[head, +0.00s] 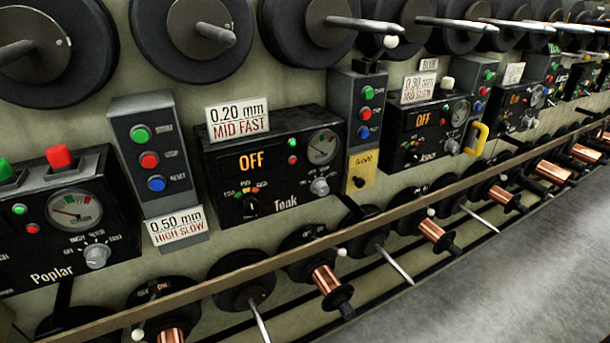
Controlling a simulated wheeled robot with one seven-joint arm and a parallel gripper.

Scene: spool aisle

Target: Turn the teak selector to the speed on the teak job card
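The black Teak box (222,172) stands left of centre in the head view, with the name "Teak" on its lower front. Its lit display (251,161) reads OFF. A dark round dial (250,205) with small coloured marks sits at its lower left, and a grey knob (320,187) sits at its right under a gauge (322,147). The small labels and exact pointer direction are too small to read. A card (239,119) reading "0.20 mm MID FAST" stands at the box's top left. My gripper is not in view.
A card (178,227) reading "0.50 mm HIGH SLOW" hangs under the button box (143,115) between Poplar (20,237) and Teak. A yellow plate (362,176) and yellow handle (477,138) are to the right. A long rail (232,272) and protruding spindles (396,262) run below the boxes.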

